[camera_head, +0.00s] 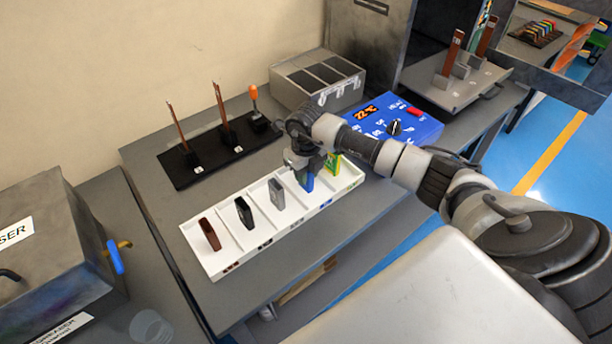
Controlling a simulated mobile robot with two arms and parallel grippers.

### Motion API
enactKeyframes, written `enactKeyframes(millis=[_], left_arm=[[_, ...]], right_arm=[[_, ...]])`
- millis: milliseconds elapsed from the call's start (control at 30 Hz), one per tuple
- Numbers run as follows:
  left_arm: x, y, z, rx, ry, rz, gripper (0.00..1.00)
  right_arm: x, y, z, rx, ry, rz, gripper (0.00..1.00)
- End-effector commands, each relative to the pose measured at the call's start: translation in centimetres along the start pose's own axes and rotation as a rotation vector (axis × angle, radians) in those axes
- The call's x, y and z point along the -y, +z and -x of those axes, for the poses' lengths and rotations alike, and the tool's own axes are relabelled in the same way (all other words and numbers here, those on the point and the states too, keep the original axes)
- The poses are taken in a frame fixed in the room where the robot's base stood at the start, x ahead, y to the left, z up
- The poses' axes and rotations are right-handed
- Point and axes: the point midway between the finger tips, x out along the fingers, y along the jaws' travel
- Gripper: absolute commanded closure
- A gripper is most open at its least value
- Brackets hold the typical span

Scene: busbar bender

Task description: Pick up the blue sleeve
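The blue sleeve (309,183) stands in its compartment of the white divided tray (222,262), between the grey sleeve and the green-yellow sleeve. My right gripper (306,172) points down right at the blue sleeve and covers its upper part. The fingers are small and dark here, so I cannot tell whether they are closed on it. The blue sleeve's lower part shows below the fingers, and it looks upright in the tray. My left gripper is not in view.
The tray also holds brown (210,234), black (244,212), grey (277,193) and green-yellow (333,168) sleeves. Behind it is a black stand (205,168) with upright copper bars and an orange-knobbed lever (254,94). A blue control box (392,121) stands at right.

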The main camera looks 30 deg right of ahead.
Motion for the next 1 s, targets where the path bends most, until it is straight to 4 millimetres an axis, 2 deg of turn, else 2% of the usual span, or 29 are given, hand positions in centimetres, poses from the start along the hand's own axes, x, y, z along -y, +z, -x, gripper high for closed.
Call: enactKeyframes(millis=[33, 167, 533, 667, 767, 1000], left_arm=[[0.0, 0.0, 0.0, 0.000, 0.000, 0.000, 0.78], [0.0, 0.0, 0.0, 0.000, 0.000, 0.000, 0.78], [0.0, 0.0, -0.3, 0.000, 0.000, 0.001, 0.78], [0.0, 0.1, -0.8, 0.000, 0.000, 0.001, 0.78], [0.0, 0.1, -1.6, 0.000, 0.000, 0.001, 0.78], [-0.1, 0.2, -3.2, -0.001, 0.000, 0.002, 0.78]], right_arm=[[0.0, 0.0, 0.0, 0.000, 0.000, 0.000, 0.81], [0.0, 0.0, 0.0, 0.000, 0.000, 0.000, 1.00], [0.0, 0.1, 0.6, 0.004, 0.000, 0.001, 1.00], [0.0, 0.1, 1.8, 0.005, -0.001, 0.000, 1.00], [0.1, 0.1, 3.5, 0.007, -0.002, 0.001, 1.00], [3.7, -3.7, 6.8, 0.002, -0.007, -0.001, 1.00]])
